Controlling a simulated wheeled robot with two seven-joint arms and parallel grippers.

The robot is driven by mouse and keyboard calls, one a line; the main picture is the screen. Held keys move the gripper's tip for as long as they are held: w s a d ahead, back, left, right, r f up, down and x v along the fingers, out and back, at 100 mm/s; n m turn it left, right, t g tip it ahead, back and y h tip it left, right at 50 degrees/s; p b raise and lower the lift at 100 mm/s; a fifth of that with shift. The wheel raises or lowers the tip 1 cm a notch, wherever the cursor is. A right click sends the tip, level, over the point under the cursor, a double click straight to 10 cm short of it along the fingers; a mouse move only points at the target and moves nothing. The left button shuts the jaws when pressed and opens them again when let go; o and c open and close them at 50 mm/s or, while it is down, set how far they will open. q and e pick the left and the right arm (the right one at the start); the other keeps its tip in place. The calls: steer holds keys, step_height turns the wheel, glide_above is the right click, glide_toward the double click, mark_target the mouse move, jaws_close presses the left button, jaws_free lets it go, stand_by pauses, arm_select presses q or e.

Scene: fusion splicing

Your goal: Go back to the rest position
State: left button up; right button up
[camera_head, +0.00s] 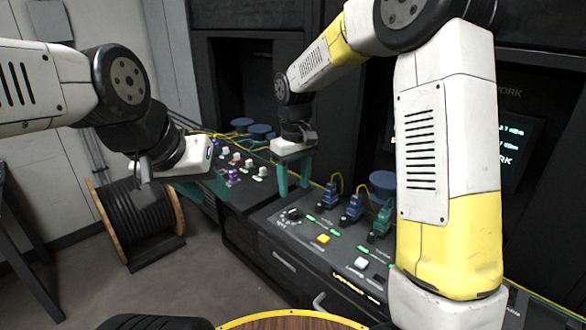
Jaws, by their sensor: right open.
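My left gripper (217,186) reaches in from the left and hangs in front of the left part of the console. Its teal fingers show side-on, and I cannot tell how far apart they are. My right gripper (294,186) points down over the console (275,222), near the seam between its two sections. Its two teal fingers are apart, with nothing visible between them. Several blue and teal connectors (353,207) stand on the console to the right of this gripper. My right arm hides part of the console.
A black cable spool (138,214) stands on the floor at the left. A yellow button (323,239), a white button (361,263) and a black knob (291,215) are on the console top. A lit screen (514,150) is partly behind my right arm. Floor is clear between spool and console.

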steer(key=s+d+r+m+t+y, duration=0.1)
steer(key=s+d+r+m+t, duration=0.2)
steer(key=s+d+r, duration=0.7)
steer(key=s+d+r+m+t, duration=0.1)
steer(key=s+m, duration=0.1)
steer(key=s, duration=0.3)
steer(key=s+d+m+t+y, duration=0.1)
steer(key=s+d+t, duration=0.1)
steer(key=s, duration=0.4)
steer(key=shift+s+d+r+m, duration=0.2)
steer(key=shift+s+r+m, duration=0.05)
steer(key=shift+r+m, duration=0.15)
